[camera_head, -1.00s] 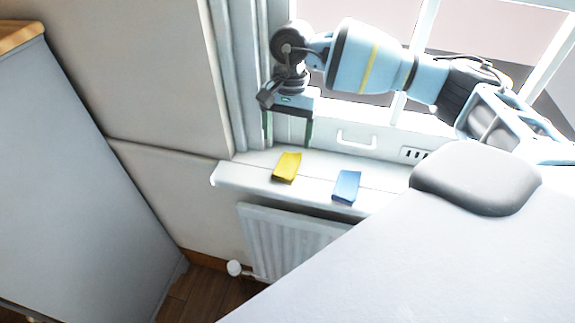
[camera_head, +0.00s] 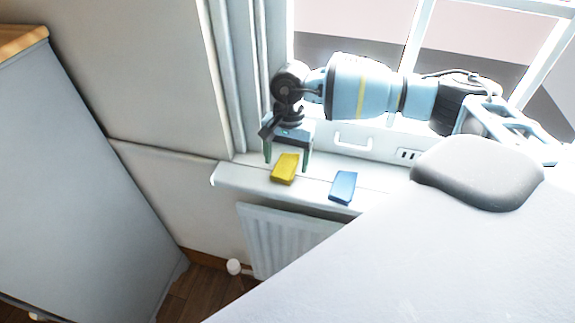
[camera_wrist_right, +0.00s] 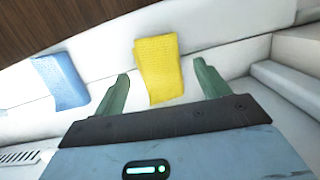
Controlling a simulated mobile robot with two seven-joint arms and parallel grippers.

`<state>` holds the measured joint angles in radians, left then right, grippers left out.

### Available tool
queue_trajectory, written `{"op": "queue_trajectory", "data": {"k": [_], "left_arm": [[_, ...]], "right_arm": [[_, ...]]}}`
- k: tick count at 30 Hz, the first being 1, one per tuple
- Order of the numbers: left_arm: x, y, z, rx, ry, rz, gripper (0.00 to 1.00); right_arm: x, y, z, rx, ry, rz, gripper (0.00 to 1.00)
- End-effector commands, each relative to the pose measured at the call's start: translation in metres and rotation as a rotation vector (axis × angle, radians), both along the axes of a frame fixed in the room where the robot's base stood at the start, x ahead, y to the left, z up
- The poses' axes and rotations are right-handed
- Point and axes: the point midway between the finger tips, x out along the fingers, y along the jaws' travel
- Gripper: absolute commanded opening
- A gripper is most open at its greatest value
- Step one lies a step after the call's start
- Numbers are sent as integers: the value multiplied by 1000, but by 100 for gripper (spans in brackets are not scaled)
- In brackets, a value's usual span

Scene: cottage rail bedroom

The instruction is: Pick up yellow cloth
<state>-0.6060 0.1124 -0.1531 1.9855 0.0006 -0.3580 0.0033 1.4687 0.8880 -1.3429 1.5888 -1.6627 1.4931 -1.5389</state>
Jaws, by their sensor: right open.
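The yellow cloth (camera_head: 285,168) lies folded on the white window sill (camera_head: 232,177), near its left end. In the right wrist view the yellow cloth (camera_wrist_right: 158,68) shows between and beyond the two green fingertips. My right gripper (camera_head: 287,161) is open and points down just behind and above the cloth. The right wrist view shows its fingers (camera_wrist_right: 164,84) apart, one on each side of the cloth, with nothing held. My left gripper is not in view.
A blue cloth (camera_head: 343,187) lies on the sill to the right of the yellow one and also shows in the right wrist view (camera_wrist_right: 60,80). The window frame (camera_head: 352,141) with a handle stands behind the sill. A white radiator (camera_head: 290,240) is below it.

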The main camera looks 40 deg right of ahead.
Motion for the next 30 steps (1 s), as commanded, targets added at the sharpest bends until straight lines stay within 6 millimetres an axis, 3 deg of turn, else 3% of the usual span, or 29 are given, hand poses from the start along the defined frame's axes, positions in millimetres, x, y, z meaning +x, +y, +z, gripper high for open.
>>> {"op": "queue_trajectory", "data": {"k": [10,21,30], "left_arm": [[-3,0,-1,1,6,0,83],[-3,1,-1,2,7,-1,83],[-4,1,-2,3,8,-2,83]], "right_arm": [[-1,1,-9,1,2,0,73],[-1,1,-9,1,2,0,27],[-1,1,-7,1,2,0,26]]}}
